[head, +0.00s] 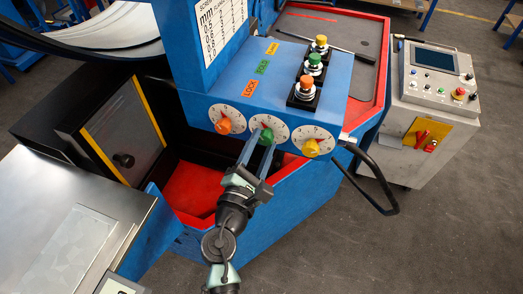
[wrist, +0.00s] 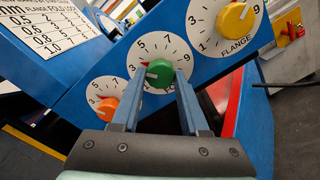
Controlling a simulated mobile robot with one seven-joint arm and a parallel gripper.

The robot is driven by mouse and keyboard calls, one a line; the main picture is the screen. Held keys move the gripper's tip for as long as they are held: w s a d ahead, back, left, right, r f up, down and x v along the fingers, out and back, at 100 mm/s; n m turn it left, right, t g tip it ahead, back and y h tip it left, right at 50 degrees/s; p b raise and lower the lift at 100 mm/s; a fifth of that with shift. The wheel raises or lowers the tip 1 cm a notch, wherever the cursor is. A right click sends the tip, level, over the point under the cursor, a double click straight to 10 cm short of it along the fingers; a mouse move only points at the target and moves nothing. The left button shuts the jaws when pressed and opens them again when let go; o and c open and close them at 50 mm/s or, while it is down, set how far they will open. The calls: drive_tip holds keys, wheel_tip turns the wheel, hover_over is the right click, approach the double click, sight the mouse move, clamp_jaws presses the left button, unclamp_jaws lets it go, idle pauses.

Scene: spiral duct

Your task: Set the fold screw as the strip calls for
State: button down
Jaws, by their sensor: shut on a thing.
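The fold screw is a green knob (head: 267,136) on the middle white dial, numbered in odd figures; it also shows in the wrist view (wrist: 161,72). A white line on the knob points left, and a small red mark sits at its upper left, near the 3 and 5; I cannot read the exact setting. My gripper (wrist: 160,88) is shut on the green knob, one finger on each side.
The orange lock knob (head: 225,125) and yellow flange knob (head: 311,147) flank the green one closely.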

drive_tip(key=m+b, duration=0.2)
drive_tip(key=m, duration=0.1)
drive_tip(key=m+b, duration=0.3)
drive_tip(key=shift+f+m, duration=0.2)
drive_tip(key=shift+m, duration=0.1)
drive_tip(key=m+b, duration=0.3)
drive_tip(key=m, duration=0.1)
drive_tip(key=shift+r+m+b, duration=0.1)
drive_tip(key=shift+m+b, duration=0.2)
drive_tip(key=shift+m, duration=0.1)
drive_tip(key=shift+r+m+b, duration=0.1)
drive_tip(key=shift+m+b, duration=0.4)
drive_tip(key=shift+m, duration=0.2)
drive_tip(key=shift+c, duration=2.1)
unclamp_jaws()
drive_tip(key=b+v, duration=0.2)
drive_tip(key=v, duration=1.1)
drive_tip(key=shift+r, duration=0.15)
